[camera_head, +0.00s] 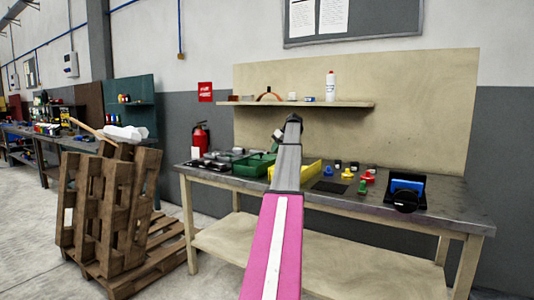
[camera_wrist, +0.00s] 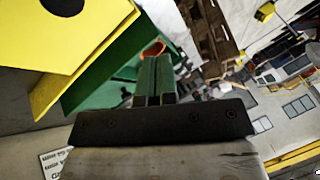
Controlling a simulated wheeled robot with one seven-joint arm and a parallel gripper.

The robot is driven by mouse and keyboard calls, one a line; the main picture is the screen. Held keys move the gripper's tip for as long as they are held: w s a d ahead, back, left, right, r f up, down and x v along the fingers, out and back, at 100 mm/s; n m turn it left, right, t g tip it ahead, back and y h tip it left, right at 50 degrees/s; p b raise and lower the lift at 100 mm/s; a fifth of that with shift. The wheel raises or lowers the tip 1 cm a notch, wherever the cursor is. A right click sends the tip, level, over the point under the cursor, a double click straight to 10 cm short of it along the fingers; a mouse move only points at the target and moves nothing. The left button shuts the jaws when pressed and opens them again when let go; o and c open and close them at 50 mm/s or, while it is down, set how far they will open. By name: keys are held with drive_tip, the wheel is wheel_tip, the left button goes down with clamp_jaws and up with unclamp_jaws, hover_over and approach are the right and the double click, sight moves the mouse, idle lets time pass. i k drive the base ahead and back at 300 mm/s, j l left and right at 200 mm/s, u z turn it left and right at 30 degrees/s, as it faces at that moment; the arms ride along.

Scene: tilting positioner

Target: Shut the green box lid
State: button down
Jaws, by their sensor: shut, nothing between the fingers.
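The green box (camera_head: 250,166) stands on the workbench, left of my arm in the head view. My arm covers part of its right side, and its lid is too small there to tell how far it is raised. In the wrist view a green panel (camera_wrist: 108,68) slants at the left, close beside my fingers; I cannot tell if it is lid or wall. My gripper (camera_wrist: 155,62) is shut and empty, its two fingers side by side.
A yellow bin (camera_head: 310,172) stands right of the green box. Small red and yellow parts (camera_head: 366,178) and a black stand with a blue plate (camera_head: 406,190) lie farther right on the workbench (camera_head: 450,208). A shelf (camera_head: 340,104) hangs above.

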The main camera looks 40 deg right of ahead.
sight(261, 156)
drive_tip(key=i+l, duration=0.3)
drive_tip(key=l, duration=0.15)
drive_tip(key=i+l, duration=0.35)
drive_tip(key=l, duration=0.1)
